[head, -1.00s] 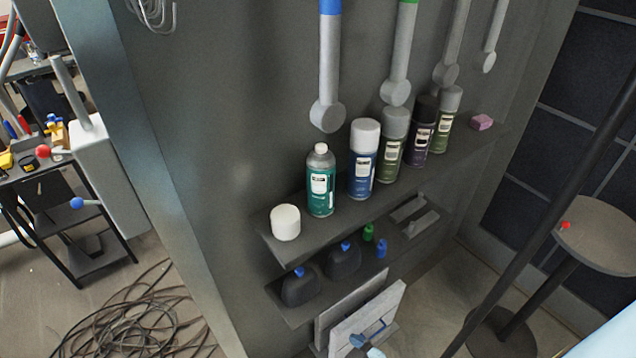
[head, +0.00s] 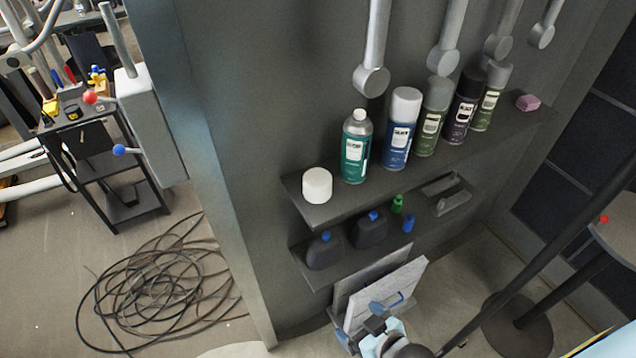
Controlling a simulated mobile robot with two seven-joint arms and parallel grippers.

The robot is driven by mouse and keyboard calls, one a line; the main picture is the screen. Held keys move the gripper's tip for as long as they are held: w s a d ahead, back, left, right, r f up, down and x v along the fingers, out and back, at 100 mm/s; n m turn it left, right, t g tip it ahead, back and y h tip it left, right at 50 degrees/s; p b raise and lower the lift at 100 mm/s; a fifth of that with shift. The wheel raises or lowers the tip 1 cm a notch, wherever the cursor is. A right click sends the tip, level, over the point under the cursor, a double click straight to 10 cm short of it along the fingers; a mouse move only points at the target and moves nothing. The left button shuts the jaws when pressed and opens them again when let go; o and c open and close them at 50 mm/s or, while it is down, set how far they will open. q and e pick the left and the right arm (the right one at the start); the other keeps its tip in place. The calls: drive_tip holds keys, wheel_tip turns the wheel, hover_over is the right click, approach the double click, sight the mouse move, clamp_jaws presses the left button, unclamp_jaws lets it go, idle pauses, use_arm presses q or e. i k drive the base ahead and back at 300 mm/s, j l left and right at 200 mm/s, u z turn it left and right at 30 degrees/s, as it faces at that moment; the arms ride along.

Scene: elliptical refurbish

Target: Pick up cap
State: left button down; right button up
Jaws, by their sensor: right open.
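The white cap (head: 317,185) sits on the left end of the upper shelf (head: 330,208). It stands to the left of a teal spray can (head: 355,150), with a small gap between them. The teal can's small pale top shows without a large cap. My right gripper (head: 362,322) is at the bottom centre, its blue fingers spread and with nothing seen between them. It is well below the cap and a little to its right in the picture, apart from the shelf. My left gripper is not in view.
Several cans stand right of the teal one, including a blue can (head: 398,130) with a white cap. A pink block (head: 528,102) lies farther right. The lower shelf holds dark bottles (head: 324,252). Pale panels (head: 390,292) stand below. Cables (head: 155,285) lie on the floor.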

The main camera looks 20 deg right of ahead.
sight(317, 182)
drive_tip(key=z, duration=0.45)
drive_tip(key=j+z, duration=0.8)
drive_tip(key=j, duration=0.15)
drive_tip(key=j+z, duration=0.15)
drive_tip(key=j, duration=0.75)
drive_tip(key=k+j+z, duration=0.1)
drive_tip(key=j, duration=0.75)
drive_tip(key=k, duration=0.05)
